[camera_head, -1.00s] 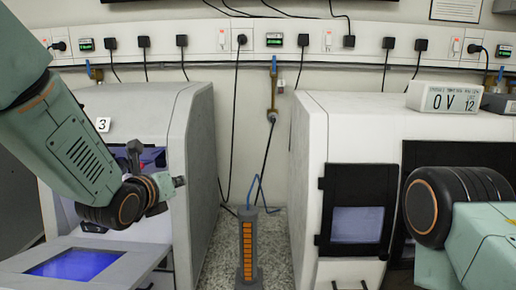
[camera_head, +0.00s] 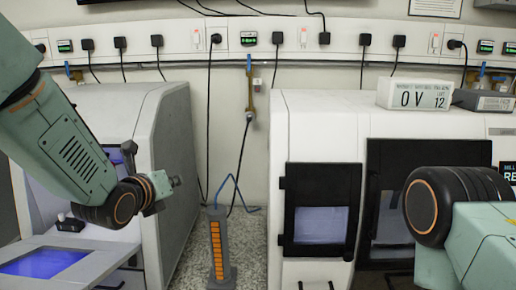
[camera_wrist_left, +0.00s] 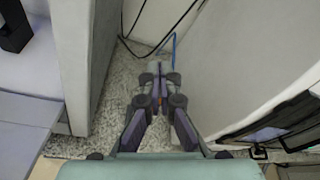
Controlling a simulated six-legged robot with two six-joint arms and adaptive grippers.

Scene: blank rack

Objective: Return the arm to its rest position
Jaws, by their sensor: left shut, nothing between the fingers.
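My left arm (camera_head: 70,150) comes in from the left and is bent, with its dark wrist joint in front of the left machine. My left gripper (camera_head: 176,181) points away from me beside that machine's side wall. In the left wrist view my left gripper (camera_wrist_left: 159,72) is shut and empty, its fingertips together above the speckled surface. My right arm (camera_head: 470,220) shows only as a dark joint and a green link at the right edge. My right gripper is out of view.
A left machine (camera_head: 178,130) with a blue-lit panel (camera_head: 45,263) and a right machine (camera_head: 318,125) with a dark-framed window flank a gap. A grey rack with orange slots (camera_head: 217,250) stands there.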

